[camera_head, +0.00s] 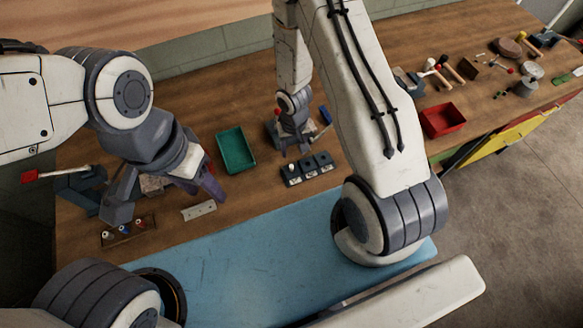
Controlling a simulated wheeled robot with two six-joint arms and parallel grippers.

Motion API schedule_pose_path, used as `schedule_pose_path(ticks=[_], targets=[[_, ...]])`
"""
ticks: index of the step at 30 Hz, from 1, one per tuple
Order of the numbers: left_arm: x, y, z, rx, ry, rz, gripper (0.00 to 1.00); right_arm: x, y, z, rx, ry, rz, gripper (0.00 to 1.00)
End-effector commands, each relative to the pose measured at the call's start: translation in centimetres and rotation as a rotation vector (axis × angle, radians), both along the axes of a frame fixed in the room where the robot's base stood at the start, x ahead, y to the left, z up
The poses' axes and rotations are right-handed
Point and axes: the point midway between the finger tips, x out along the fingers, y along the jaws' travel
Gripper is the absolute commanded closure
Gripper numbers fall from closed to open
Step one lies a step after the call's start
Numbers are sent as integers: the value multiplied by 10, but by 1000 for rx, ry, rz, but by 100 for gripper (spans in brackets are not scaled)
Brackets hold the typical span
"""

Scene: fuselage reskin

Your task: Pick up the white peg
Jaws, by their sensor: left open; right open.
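A small wooden rack (128,232) at the lower left of the head view holds small pegs: a white peg (107,235), a blue peg (124,229) and a red peg (140,224). My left gripper (165,200) is open, above the table behind and to the right of the rack, apart from the pegs. My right gripper (293,150) is open, just behind a black block with several sections (308,169). A small white piece (291,167) sits on the block's left section; I cannot tell whether it is a peg.
A green tray (236,150) stands between my grippers. A pale metal plate (198,211) lies in front of it. A blue panel (250,265) runs along the front. A red tray (443,120) and several tools are at the right. A red-ended tool (50,174) is at the left.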

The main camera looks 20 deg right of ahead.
Motion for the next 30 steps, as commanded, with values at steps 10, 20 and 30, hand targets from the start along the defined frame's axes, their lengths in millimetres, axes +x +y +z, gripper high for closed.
schedule_pose_path(ticks=[10,20,30], targets=[[0,0,-41,0,0,-3,50,0,1,-40,-1,1,2,45],[0,0,-71,0,0,-5,50,-1,5,-70,-1,1,4,45],[0,0,-91,0,0,0,50,0,6,-90,-1,1,3,45]])
